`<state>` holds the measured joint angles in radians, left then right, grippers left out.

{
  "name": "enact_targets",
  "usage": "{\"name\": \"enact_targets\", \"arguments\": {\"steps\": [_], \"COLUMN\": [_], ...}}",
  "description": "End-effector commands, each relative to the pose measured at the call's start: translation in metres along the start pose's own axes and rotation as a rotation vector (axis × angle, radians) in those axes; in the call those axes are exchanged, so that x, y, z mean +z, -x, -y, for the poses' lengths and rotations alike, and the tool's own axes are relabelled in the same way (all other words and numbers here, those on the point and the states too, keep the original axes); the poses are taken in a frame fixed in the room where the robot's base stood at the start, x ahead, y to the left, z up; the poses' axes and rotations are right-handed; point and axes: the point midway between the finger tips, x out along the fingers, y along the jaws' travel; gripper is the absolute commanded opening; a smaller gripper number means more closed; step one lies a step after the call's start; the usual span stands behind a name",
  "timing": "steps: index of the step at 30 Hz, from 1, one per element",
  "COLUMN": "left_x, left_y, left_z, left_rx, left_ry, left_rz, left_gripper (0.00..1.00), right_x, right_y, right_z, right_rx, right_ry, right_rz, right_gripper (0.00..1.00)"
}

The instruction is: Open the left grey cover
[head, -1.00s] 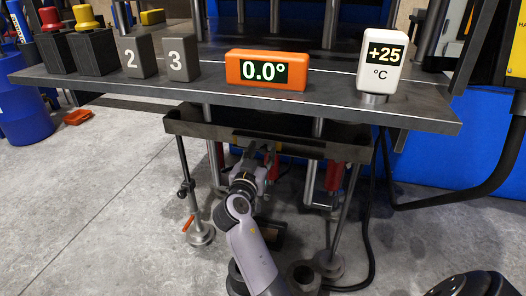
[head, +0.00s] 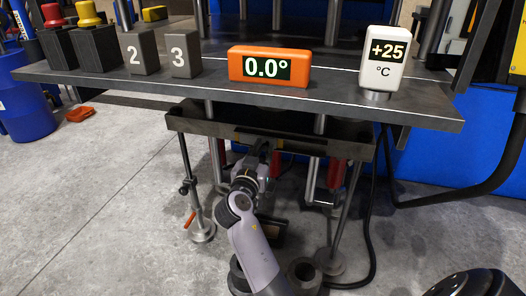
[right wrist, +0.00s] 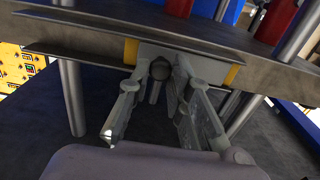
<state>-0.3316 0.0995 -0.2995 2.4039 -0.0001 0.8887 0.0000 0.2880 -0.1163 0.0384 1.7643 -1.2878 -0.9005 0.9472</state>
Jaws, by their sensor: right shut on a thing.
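Two grey blocks stand upright on the dark table, marked 2 (head: 142,65) and 3 (head: 179,68); I cannot tell whether either is the left grey cover. My right gripper (head: 262,158) is below the table, at the front underside of the lower metal tray (head: 215,133). In the right wrist view, the gripper (right wrist: 161,75) has its fingers on both sides of a dark rounded knob (right wrist: 160,69), shut on it. The knob sits under a grey plate with yellow ends (right wrist: 232,75). My left gripper is not in view.
Dark boxes with red and yellow buttons (head: 98,48) are at left. Thin legs (head: 193,180) and a black hose (head: 372,210) flank the arm.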

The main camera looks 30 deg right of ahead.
Motion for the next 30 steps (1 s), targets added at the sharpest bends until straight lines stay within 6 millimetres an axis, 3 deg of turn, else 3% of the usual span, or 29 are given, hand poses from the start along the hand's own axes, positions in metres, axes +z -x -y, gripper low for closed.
{"name": "enact_targets", "arguments": {"steps": [8,11,21,30], "left_x": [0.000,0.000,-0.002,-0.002], "left_y": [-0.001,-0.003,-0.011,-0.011], "left_z": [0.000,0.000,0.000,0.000], "left_rx": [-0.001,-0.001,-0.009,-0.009], "left_ry": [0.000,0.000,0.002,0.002], "left_rz": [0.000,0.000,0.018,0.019], "left_gripper": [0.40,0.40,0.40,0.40], "right_x": [-0.001,0.000,-0.001,0.000], "right_y": [0.000,0.000,0.000,0.000], "right_z": [-0.003,-0.019,-0.100,-0.113], "right_rx": [0.000,0.003,0.002,0.001], "right_ry": [0.001,0.001,0.001,0.001], "right_rz": [-0.001,0.002,0.003,0.000], "right_gripper": [0.00,0.00,0.00,0.00]}}
